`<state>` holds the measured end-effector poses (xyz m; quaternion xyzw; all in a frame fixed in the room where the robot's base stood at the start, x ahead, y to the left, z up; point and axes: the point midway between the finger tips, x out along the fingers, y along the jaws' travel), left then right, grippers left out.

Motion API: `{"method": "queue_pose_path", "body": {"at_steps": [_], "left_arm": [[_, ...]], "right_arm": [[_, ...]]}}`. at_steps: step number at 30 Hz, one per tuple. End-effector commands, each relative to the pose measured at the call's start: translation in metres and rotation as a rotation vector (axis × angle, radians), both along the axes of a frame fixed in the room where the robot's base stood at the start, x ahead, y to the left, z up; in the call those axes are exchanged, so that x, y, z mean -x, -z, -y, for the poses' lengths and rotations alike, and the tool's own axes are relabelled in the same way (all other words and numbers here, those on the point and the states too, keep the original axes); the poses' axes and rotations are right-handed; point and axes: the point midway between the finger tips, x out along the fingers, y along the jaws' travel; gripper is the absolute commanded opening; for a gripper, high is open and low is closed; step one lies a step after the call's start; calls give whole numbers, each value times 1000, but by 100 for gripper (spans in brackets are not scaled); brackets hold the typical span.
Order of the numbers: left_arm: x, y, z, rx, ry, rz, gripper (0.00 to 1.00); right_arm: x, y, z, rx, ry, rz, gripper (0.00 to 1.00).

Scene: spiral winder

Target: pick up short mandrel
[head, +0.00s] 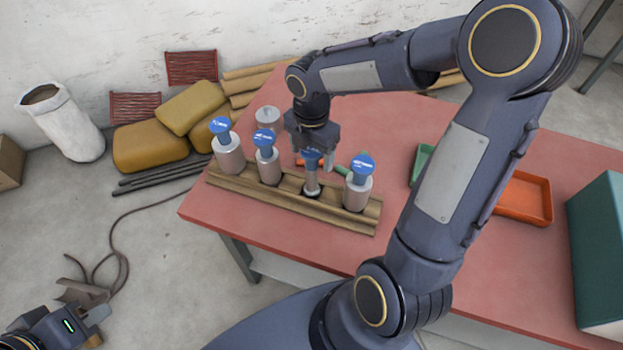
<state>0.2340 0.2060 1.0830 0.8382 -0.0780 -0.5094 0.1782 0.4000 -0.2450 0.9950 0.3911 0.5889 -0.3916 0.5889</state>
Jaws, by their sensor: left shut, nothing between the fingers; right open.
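Several grey mandrels with blue labelled tops stand upright in a row on a wooden rack (230,184). They are the far left one (229,160), the second (268,172), a slimmer third one (312,182) and the right one (357,194). The labels are too small to read, so I cannot tell for sure which is the short mandrel. My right gripper (314,160) is open, pointing down right at the third mandrel's blue top, its fingers on either side of it in the picture. Contact is unclear. My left gripper (90,305) is shut and empty, low at the far left, away from the table.
The rack stands on a red table (400,125). A grey cylinder (267,117) stands behind it, with small orange and green items near my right gripper. An orange tray (525,198), a green tray (421,163) and a teal box (600,250) are to the right.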

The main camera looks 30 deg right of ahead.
Motion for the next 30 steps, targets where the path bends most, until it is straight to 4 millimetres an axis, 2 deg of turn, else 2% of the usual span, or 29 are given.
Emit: {"method": "queue_pose_path", "body": {"at_steps": [1,3,11,27,30], "left_arm": [[0,15,0,0,0,0,0],[0,20,0,0,0,0,0],[0,18,0,0,0,0,0],[0,18,0,0,0,0,0],[0,18,0,0,0,0,0]], "right_arm": [[0,16,0,0,0,0,72],[0,21,0,0,0,0,72],[0,20,-1,-1,0,1,72],[0,20,-1,-1,0,1,2],[0,19,-1,-1,0,2,1]]}}
